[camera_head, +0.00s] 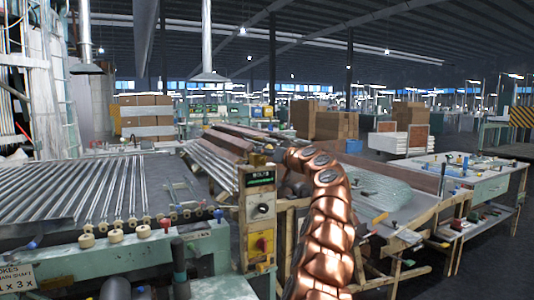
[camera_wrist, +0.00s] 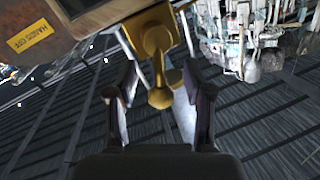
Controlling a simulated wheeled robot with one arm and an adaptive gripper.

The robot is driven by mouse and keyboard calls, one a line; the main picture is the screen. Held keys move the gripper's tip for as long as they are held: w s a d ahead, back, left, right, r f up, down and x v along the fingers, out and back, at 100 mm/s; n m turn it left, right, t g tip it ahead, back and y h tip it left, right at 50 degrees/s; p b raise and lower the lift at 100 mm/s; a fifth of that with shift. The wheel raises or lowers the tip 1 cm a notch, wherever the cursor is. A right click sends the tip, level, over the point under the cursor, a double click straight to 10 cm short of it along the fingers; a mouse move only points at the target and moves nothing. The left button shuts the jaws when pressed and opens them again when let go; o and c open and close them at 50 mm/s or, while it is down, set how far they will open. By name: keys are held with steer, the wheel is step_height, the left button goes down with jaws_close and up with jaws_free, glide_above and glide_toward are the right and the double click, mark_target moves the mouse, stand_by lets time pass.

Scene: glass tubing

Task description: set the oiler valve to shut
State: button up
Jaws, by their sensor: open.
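In the wrist view a brass-yellow valve-like part (camera_wrist: 155,38) hangs from a box edge at the top, with a short stem ending in a round knob (camera_wrist: 160,98). It is likely the oiler valve; no marking shows its setting. My gripper (camera_wrist: 160,80) is open, with one dark finger on each side of the stem and knob. I see gaps on both sides, wider on the left, and no clear contact.
In the head view a control post (camera_head: 260,215) stands just left of my arm. A roller bed of glass tubes (camera_head: 75,190) lies left, a workbench (camera_head: 470,180) right.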

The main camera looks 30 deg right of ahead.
steer(key=shift+c, duration=0.2)
jaws_close()
steer(key=shift+a, duration=0.2)
steer(key=shift+d, duration=0.2)
